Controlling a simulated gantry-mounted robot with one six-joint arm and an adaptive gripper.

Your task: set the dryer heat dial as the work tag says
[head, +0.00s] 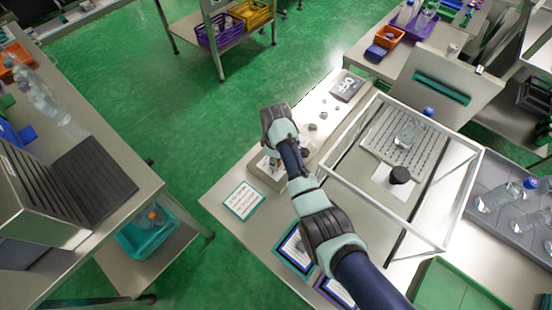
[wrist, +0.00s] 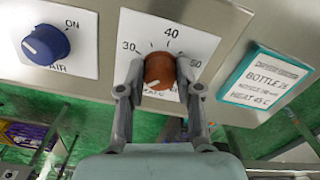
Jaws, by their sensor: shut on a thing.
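The heat dial (wrist: 160,68) is a round orange-brown knob on a white plate marked 30, 40 and 50, with tick marks above it. A white mark shows on its lower left edge. My gripper (wrist: 159,75) is shut on the dial, one finger on each side. The work tag (wrist: 264,82) is a white card with a teal border, right of the dial; I read "BOTTLE 28" and "HEAT 45 C", with a middle line too blurred to be sure of. The tag also lies on the bench in the head view (head: 244,200).
A blue air knob (wrist: 46,44) with an ON mark is left of the dial. In the head view, a clear-walled frame (head: 460,195) with a bottle (head: 408,133) inside stands right of my arm.

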